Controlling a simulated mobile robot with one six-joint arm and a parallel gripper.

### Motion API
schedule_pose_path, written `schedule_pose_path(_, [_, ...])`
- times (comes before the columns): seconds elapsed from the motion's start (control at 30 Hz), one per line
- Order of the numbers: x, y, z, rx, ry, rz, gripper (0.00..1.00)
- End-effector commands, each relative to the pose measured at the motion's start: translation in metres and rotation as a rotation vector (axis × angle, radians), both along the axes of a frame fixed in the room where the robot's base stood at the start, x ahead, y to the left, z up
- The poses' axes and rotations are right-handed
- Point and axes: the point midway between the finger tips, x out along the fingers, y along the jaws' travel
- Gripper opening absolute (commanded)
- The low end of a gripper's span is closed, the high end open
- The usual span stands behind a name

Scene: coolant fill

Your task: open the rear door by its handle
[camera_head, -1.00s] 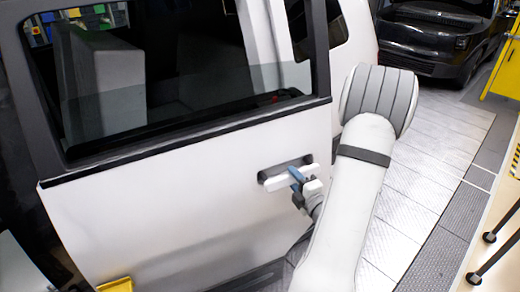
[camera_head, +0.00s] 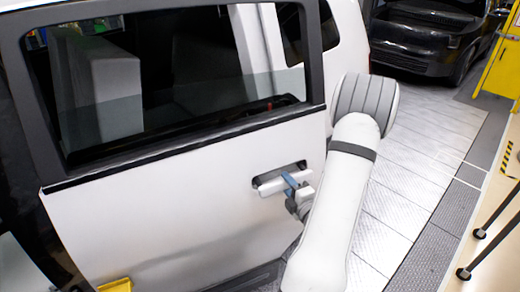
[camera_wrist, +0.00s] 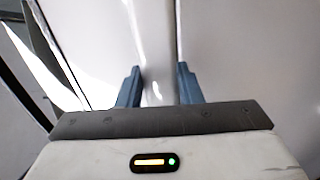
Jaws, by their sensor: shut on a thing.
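The white rear door (camera_head: 150,225) of a vehicle fills the left and middle of the head view, with a dark-framed window above. Its white bar handle (camera_head: 270,187) stands out from a dark recess on the door's right side. My gripper (camera_head: 290,181) has its blue fingers closed around the handle. In the wrist view, a pale strip of the handle (camera_wrist: 156,85) lies between the two blue fingers of my gripper (camera_wrist: 158,82). My wrist and arm hide the handle's right end.
A yellow block (camera_head: 115,285) is by the door's lower left. A dark car (camera_head: 428,38) stands at the back right. Grey floor plates (camera_head: 405,180) to the right of my arm are clear. A yellow cabinet (camera_head: 505,65) stands at the far right.

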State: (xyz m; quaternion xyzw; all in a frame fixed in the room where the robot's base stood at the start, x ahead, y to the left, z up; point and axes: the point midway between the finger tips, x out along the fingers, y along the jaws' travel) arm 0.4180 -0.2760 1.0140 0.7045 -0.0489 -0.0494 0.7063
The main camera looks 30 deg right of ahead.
Motion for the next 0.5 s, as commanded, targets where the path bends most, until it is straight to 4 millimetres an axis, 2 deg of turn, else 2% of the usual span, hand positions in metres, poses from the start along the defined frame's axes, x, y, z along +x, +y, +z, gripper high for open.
schedule_pose_path(0.5, [-0.0088,-0.0011,0.0021,0.0,0.003,-0.019,0.01])
